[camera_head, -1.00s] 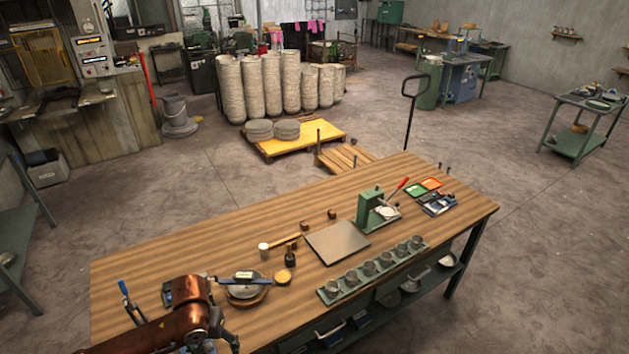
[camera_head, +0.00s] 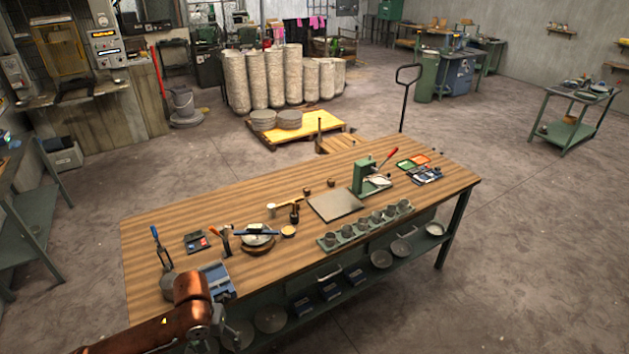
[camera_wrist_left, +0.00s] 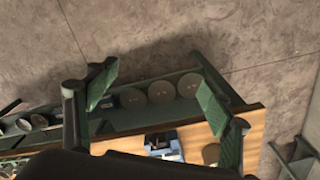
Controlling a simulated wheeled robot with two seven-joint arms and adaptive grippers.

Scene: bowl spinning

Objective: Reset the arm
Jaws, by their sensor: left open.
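My left arm (camera_head: 190,305) comes in from the lower left in the head view, near the front left edge of the wooden workbench (camera_head: 150,235). Its gripper hangs at the bottom edge of that view and is partly cut off. In the left wrist view my left gripper (camera_wrist_left: 155,98) is open, with its two green-padded fingers wide apart. Nothing is between the fingers; the bench's green lower shelf and several round discs (camera_wrist_left: 161,92) show beyond them. My right gripper is not in view.
On the bench stand a green press (camera_head: 362,178), a grey plate (camera_head: 335,204), a rack of several cups (camera_head: 364,225) and a bowl on a wooden base (camera_head: 257,242). A blue-and-grey item (camera_head: 217,279) lies near my left arm.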

